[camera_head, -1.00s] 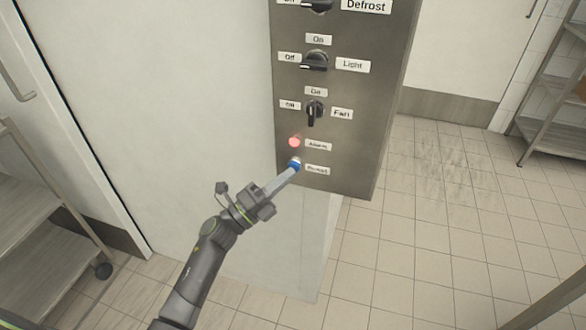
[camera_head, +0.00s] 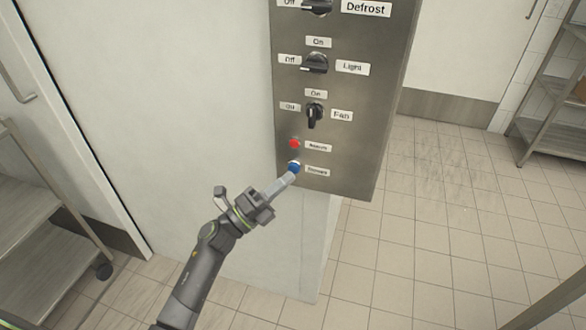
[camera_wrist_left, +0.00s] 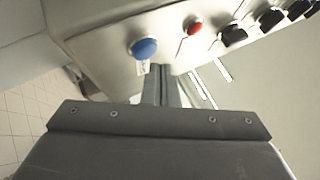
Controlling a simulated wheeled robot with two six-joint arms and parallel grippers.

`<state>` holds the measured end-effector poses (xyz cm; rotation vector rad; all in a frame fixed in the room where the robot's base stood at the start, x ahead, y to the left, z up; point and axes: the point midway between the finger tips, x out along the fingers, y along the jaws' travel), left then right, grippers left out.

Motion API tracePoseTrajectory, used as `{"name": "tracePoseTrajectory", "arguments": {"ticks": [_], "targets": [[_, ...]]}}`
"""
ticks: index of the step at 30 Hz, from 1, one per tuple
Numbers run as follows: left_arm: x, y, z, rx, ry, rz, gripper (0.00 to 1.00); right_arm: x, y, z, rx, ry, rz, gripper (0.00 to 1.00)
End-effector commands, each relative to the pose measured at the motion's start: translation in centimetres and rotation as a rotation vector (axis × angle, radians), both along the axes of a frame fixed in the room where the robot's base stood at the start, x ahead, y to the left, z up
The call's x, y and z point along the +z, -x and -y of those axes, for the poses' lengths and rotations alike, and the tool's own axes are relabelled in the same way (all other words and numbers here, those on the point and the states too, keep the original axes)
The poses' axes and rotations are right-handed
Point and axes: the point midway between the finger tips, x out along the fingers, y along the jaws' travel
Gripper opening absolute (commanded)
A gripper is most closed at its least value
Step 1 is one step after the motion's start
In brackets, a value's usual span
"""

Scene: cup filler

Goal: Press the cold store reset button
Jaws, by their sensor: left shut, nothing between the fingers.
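The blue reset button (camera_head: 294,167) sits near the bottom of the grey control panel (camera_head: 345,165), beside a small label whose text is blurred. It also shows in the left wrist view (camera_wrist_left: 144,48), standing out from the panel face. My left gripper (camera_head: 289,178) is shut and empty, its fingertips pointing up at the button from the lower left. In the left wrist view the shut fingers (camera_wrist_left: 161,75) end close beside the button. I cannot tell whether they touch it. The red alarm lamp (camera_head: 294,144) is just above the button. My right gripper is out of view.
Above the lamp are black rotary knobs for fan (camera_head: 314,115), light (camera_head: 315,63) and defrost (camera_head: 317,7). A pale wall (camera_head: 190,110) lies behind the arm. Metal shelves (camera_head: 35,205) stand at the left, a rack (camera_head: 550,115) at the right. The tiled floor between is clear.

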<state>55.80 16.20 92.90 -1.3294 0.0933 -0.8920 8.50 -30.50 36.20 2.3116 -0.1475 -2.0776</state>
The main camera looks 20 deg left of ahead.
Motion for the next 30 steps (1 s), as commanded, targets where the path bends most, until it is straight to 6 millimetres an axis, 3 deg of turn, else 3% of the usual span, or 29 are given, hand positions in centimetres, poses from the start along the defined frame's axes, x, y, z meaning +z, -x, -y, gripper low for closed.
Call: {"name": "tracePoseTrajectory", "arguments": {"ticks": [8, 24, 30], "targets": [[0.0, 0.2, 0.0, 0.0, 0.001, 0.001, 0.0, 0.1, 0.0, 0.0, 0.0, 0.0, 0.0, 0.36], [0.1, 5.3, -0.2, 0.0, 0.001, -0.001, 0.0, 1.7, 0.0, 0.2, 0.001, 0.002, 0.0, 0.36], [0.0, 6.1, -0.2, -0.001, 0.001, 0.002, 0.0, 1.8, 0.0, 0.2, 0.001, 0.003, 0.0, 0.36]]}}
